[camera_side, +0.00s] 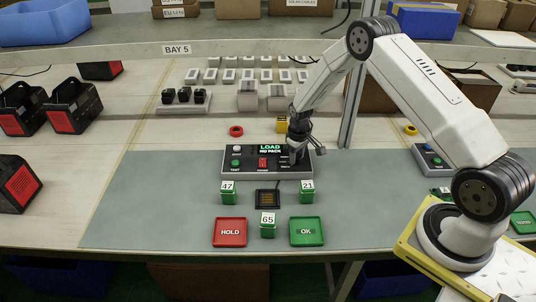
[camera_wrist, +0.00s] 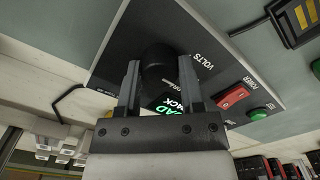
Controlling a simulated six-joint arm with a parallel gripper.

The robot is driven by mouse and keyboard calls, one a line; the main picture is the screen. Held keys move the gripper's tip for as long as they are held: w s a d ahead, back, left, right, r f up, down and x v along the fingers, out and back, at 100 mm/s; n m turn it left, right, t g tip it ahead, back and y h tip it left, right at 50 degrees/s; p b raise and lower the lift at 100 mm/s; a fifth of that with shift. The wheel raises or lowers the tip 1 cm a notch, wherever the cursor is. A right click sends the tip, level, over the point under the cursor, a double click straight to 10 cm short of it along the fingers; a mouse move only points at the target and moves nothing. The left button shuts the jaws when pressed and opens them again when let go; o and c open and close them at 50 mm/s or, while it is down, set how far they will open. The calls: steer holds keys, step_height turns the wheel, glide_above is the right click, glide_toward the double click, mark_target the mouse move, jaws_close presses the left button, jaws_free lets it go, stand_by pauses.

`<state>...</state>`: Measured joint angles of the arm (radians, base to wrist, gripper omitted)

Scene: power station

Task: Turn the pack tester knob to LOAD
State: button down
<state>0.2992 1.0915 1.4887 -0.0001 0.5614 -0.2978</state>
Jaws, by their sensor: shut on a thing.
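The pack tester (camera_side: 222,163) is a grey box with a dark panel near the middle of the mat. Its display (camera_side: 269,148) reads "LOAD" and "NO PACK" in green. My gripper (camera_side: 298,150) reaches down onto the panel's right end and hides the knob in the side view. In the wrist view, the black round knob (camera_wrist: 158,60) sits between the two fingers of my gripper (camera_wrist: 161,76), which are shut on it. The knob's pointer and most position marks cannot be made out. The red power switch (camera_wrist: 233,96) and a green button (camera_wrist: 258,114) are apart from the fingers.
In front of the tester are a dark cradle (camera_side: 268,199) and green packs labelled 47 (camera_side: 228,197), 21 (camera_side: 307,196) and 65 (camera_side: 267,230). A red HOLD tray (camera_side: 229,232) and green OK tray (camera_side: 307,232) lie nearer. A metal post (camera_side: 352,105) stands behind my arm. The left of the mat is clear.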

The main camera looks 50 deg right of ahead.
mark_target(297, 157)
steer(key=shift+c, duration=1.2)
jaws_free()
steer(key=shift+r, duration=0.1)
steer(key=shift+r, duration=3.85)
steer(key=shift+s+a+r, duration=0.1)
steer(key=shift+a+r, duration=0.1)
steer(key=shift+r, duration=0.05)
steer(key=s+a+r+t, duration=0.1)
steer(key=s+a+r, duration=0.5)
steer(key=s, duration=0.3)
steer(key=s+a+r+t, duration=0.1)
steer(key=s+a+r, duration=0.5)
steer(key=s+a, duration=0.2)
steer(key=s, duration=0.2)
steer(key=shift+s+a+t, duration=0.2)
steer(key=shift+s+t, duration=0.1)
